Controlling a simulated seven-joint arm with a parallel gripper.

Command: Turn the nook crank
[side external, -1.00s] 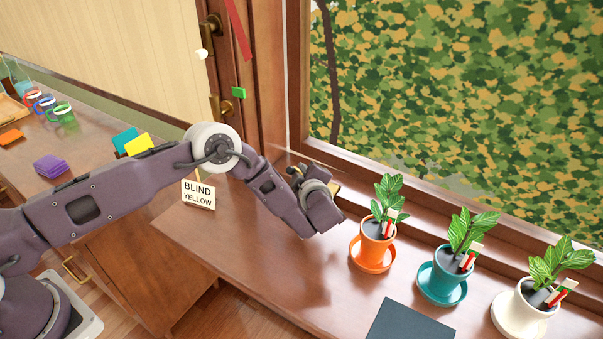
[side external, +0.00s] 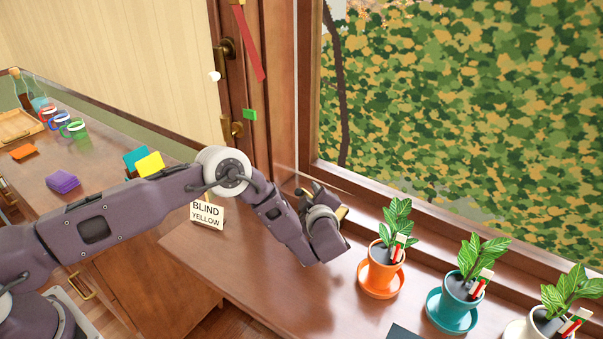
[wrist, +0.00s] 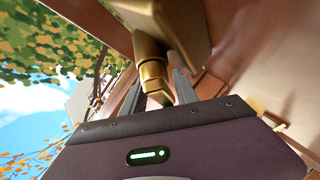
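The brass crank (wrist: 153,62) shows in the wrist view, its rounded handle pointing down toward my palm. My gripper (wrist: 158,88) has one grey finger on each side of the handle; I cannot tell whether both press on it. In the side view my gripper (side external: 333,208) is low by the window frame, at the back of the wooden sill top. A small bit of brass (side external: 341,213) shows beside it; the rest of the crank is hidden behind my wrist. A sign (side external: 206,214) reading "BLIND YELLOW" stands on the wood to the left.
Potted plants in orange (side external: 382,269), teal (side external: 456,303) and white (side external: 541,326) pots stand right of my gripper, the orange closest.

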